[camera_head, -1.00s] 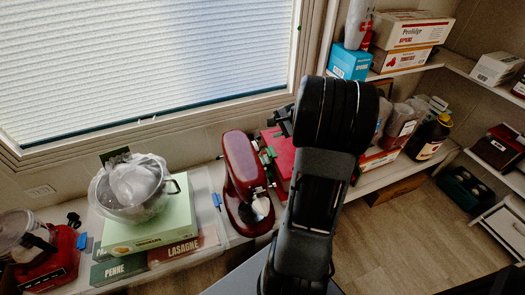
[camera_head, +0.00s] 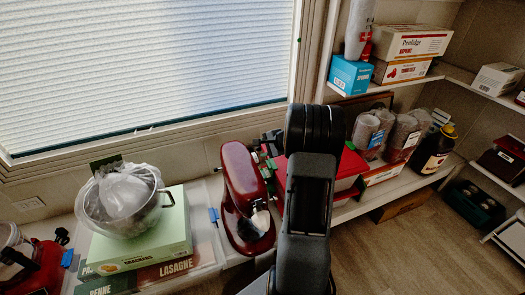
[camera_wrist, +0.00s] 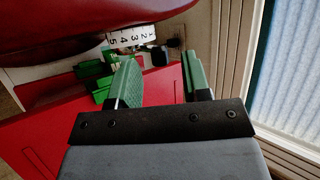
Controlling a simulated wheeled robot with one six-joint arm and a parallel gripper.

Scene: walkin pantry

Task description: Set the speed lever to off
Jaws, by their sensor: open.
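The red stand mixer (camera_head: 243,195) stands on the counter left of my arm in the head view. In the wrist view its red body (camera_wrist: 70,20) fills the top left. A white numbered speed scale (camera_wrist: 130,37) shows below it, with numbers up to 5. A small dark knob (camera_wrist: 159,56), seemingly the speed lever, shows near the low-number end; its exact setting is unclear. My gripper (camera_wrist: 158,62) is open, with green fingers pointing towards the scale and knob. The knob appears between the fingertips in the picture; no contact is visible. In the head view my arm partly hides the gripper.
A red box (camera_head: 345,170) lies right of the mixer. Green pieces (camera_wrist: 90,70) show left of my fingers. A green box (camera_head: 165,235) with a metal colander (camera_head: 150,215) stands left. The window wall (camera_head: 150,125) is close behind. Jars (camera_head: 400,135) stand right.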

